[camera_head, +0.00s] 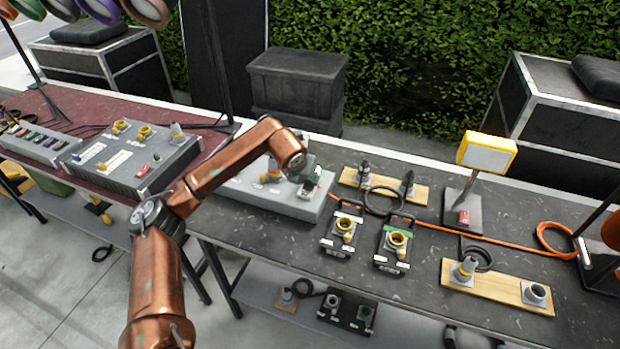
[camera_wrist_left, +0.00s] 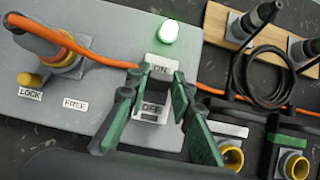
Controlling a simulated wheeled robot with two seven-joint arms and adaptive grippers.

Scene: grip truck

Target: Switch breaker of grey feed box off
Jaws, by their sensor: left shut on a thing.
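The grey feed box (camera_head: 262,197) stands on the dark table in the head view and fills the left of the wrist view (camera_wrist_left: 60,120). Its breaker (camera_wrist_left: 158,90) lies between an ON label and an OFF label, with its lever mostly hidden by my fingers. A green lamp (camera_wrist_left: 168,31) above the ON label is lit. My left gripper (camera_head: 308,180) is at the right end of the box. In the wrist view its green-padded fingers (camera_wrist_left: 165,98) close around the breaker. My right gripper is not in view.
An orange cable runs from a connector (camera_wrist_left: 62,52) on the box, behind the breaker. Two small boxes with yellow sockets (camera_head: 343,230) (camera_head: 396,240) stand right of the feed box. A wooden board with connectors (camera_head: 385,187) lies behind them.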

